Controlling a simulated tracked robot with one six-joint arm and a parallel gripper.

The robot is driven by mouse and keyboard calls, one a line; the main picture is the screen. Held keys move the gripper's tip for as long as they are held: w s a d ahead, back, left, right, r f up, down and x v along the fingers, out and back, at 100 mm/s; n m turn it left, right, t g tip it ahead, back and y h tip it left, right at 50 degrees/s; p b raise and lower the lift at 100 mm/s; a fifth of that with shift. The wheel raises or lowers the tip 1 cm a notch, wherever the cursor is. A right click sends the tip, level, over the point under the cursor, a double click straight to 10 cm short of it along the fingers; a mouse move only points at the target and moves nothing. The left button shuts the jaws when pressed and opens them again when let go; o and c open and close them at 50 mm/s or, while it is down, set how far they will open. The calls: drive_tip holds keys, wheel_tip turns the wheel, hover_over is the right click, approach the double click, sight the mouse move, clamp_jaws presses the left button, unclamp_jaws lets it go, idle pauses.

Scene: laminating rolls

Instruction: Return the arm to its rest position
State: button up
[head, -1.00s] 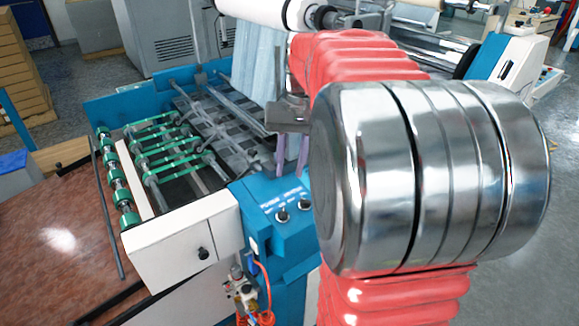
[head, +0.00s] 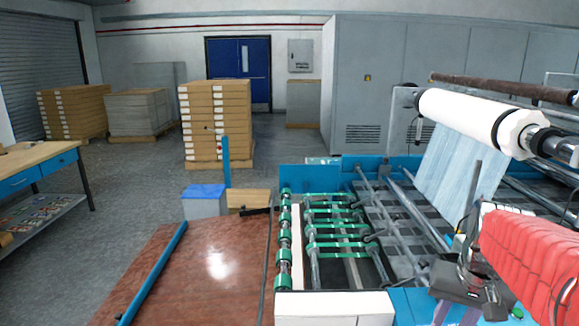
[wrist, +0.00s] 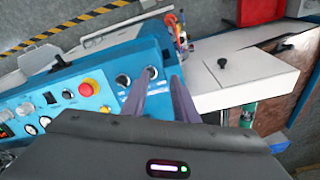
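My red-sleeved arm (head: 535,262) comes in at the lower right of the head view.
A white roll (head: 470,115) with a pale blue web is close behind my arm. Green-wheeled rollers (head: 285,240) and a reddish-brown board (head: 200,285) lie left of it. Stacked cartons (head: 215,120) and a workbench (head: 40,165) stand farther off, with open floor between.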

drive_tip(key=s+a+n+t, duration=0.1)
drive_tip(key=s+a, duration=0.3)
drive_tip(key=a, duration=0.4)
drive_tip(key=s+a+n+t, duration=0.2)
drive_tip(key=s+a+n, duration=0.2)
drive_tip(key=a, duration=0.5)
drive_tip(key=shift+s+a+r+n+t, duration=0.2)
drive_tip(key=shift+s+r+n+t, duration=0.05)
drive_tip(key=shift+s+n+t, duration=0.05)
idle(0.3)
